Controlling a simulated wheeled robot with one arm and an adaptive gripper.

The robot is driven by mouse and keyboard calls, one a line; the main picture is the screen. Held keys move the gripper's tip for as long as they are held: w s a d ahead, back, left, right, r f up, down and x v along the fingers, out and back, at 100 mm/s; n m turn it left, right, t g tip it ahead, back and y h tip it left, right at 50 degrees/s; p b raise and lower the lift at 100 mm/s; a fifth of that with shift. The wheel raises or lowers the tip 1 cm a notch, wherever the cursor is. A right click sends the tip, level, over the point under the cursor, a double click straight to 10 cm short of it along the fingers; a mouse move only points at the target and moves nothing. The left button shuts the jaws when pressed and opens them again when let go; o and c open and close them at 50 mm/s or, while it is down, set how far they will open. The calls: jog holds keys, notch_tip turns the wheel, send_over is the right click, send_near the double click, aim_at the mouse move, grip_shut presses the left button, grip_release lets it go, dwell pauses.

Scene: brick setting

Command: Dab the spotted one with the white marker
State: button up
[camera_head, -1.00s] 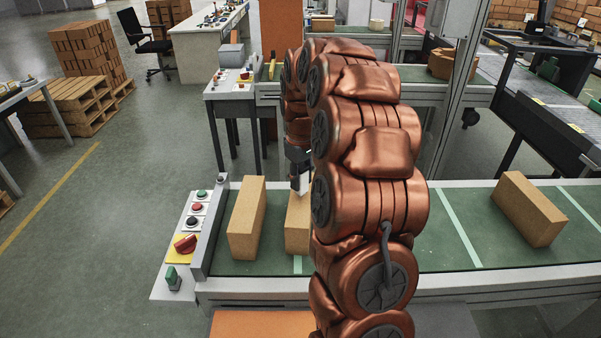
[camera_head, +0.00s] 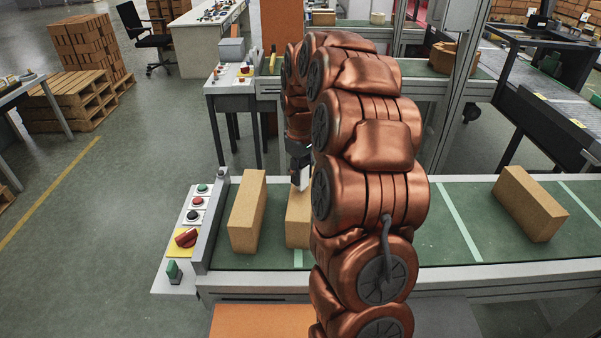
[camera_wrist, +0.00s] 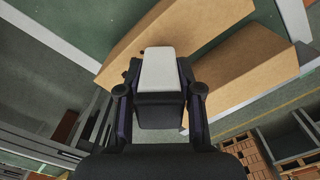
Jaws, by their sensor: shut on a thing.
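My gripper (camera_head: 298,155) is shut on the white marker, a block with a white end and dark body (camera_wrist: 160,68). In the head view the marker (camera_head: 303,178) is at the top of the middle tan brick (camera_head: 298,222), which my arm partly hides. I cannot tell whether they touch. Another tan brick (camera_head: 247,212) stands to its left and a third (camera_head: 530,205) lies far right on the belt. In the wrist view the marker's white end overlaps one brick (camera_wrist: 190,30), with a second brick (camera_wrist: 255,68) beside it.
The bricks rest on a green conveyor belt (camera_head: 450,262) with pale stripes. A control panel (camera_head: 186,238) with buttons and a red knob is at its left end. Open belt lies between my arm and the far right brick.

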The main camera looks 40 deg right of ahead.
aim_at(301, 161)
jog(key=shift+f+b, duration=0.45)
jog(key=shift+f, duration=0.05)
dwell(2.2)
jog(key=shift+r+p, duration=0.5)
jog(key=shift+r, duration=3.05)
